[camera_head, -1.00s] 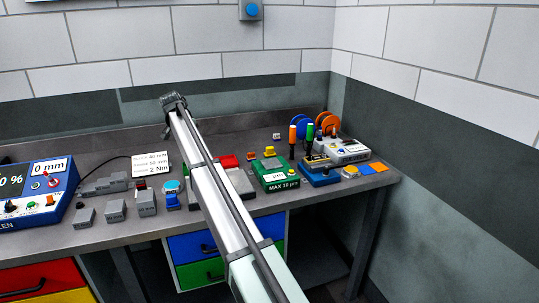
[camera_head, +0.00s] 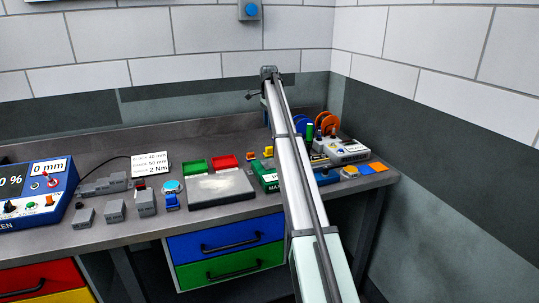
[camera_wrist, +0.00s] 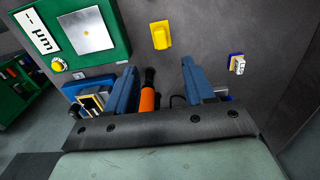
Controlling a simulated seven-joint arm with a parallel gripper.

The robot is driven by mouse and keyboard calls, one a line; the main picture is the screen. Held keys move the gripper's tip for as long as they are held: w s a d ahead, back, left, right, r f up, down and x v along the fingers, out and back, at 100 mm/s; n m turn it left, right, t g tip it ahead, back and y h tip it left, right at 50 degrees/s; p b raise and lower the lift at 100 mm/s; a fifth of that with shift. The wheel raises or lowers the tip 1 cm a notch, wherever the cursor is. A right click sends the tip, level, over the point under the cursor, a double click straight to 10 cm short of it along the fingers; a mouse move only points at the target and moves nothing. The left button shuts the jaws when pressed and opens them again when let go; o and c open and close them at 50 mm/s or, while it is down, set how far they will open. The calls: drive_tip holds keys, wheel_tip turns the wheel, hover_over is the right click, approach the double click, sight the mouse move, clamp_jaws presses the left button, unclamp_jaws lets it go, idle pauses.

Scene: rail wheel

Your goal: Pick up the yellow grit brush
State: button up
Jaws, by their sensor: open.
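A yellow block-like piece, which looks like the grit brush (camera_wrist: 160,35), lies on the grey bench top near the upper middle of the wrist view. It also shows in the head view as a small yellow brush (camera_head: 268,152), close beside my arm. My gripper (camera_wrist: 160,78) is open with two blue fingers apart, and the brush is beyond the fingertips, not between them. An orange-handled tool (camera_wrist: 148,98) shows between the fingers in the picture; its distance from them is unclear. In the head view my gripper's end is at the far end of the arm, its fingers hard to make out.
A green gauge box (camera_wrist: 108,30) with a metal plate is left of the brush. A small white-and-blue piece (camera_wrist: 237,65) lies to the right. A red tray (camera_head: 224,162), a green tray (camera_head: 195,167) and a grey plate (camera_head: 222,187) are left of my arm.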

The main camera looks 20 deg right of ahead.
hover_over(269, 148)
drive_tip(key=f, duration=0.7)
drive_tip(key=shift+w+d+f, duration=0.1)
drive_tip(key=shift+w+f, duration=0.15)
drive_tip(key=shift+w, duration=0.05)
drive_tip(key=shift+w+d+f, duration=0.1)
drive_tip(key=shift+d+f, duration=0.05)
drive_tip(key=shift+f, duration=2.65)
clamp_jaws()
